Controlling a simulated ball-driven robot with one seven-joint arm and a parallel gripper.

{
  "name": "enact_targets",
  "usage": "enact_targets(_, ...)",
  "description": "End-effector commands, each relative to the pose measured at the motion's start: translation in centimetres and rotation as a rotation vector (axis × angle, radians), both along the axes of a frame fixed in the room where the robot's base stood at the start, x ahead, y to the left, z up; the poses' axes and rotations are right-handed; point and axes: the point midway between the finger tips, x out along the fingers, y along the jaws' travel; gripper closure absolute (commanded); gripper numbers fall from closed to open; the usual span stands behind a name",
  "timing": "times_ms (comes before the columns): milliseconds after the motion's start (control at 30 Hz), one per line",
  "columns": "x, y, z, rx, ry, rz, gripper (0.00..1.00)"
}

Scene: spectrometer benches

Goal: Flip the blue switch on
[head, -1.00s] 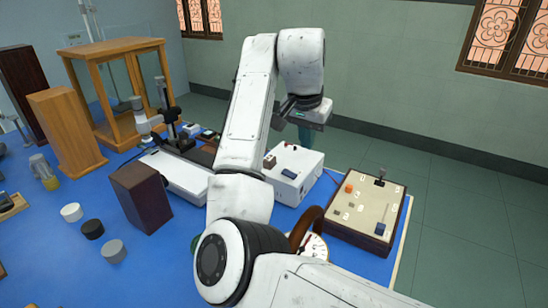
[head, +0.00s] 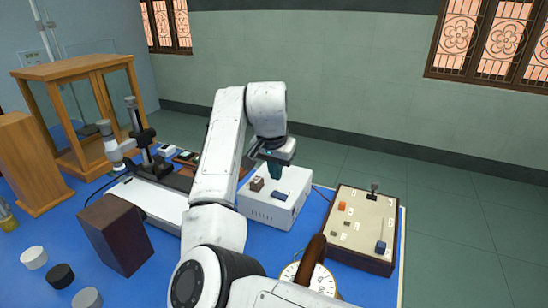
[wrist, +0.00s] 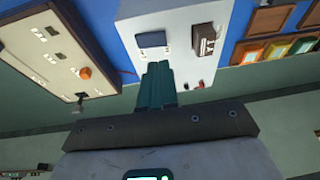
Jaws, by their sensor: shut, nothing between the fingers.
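A blue block-like control (head: 380,247) sits at the near right corner of the cream-topped panel (head: 362,220). The white box (head: 262,212) to its left has a dark blue rectangle (head: 279,195) on top, also seen in the wrist view (wrist: 151,39). Whether either blue part is up or down I cannot tell. My gripper (head: 274,172) is shut and empty, teal fingers pointing down over the far part of the white box. In the wrist view its fingertips (wrist: 160,65) appear just beside the dark blue rectangle; contact is unclear.
The panel also has an orange knob (head: 343,206), a black lever (head: 374,188) and small labelled parts. A brown block (head: 257,184) sits on the white box. A round dial (head: 310,279) stands nearer. A dark wooden block (head: 116,234) is at left.

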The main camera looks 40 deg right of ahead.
Motion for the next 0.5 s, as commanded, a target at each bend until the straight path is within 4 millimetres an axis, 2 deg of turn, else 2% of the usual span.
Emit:
enact_targets(33,0.1,-0.2,-1.0,0.002,0.003,0.0,1.0)
enact_targets(200,0.4,0.0,-3.3,0.002,0.001,-0.001,1.0)
enact_targets(500,0.6,0.0,-4.7,0.001,0.0,-0.001,1.0)
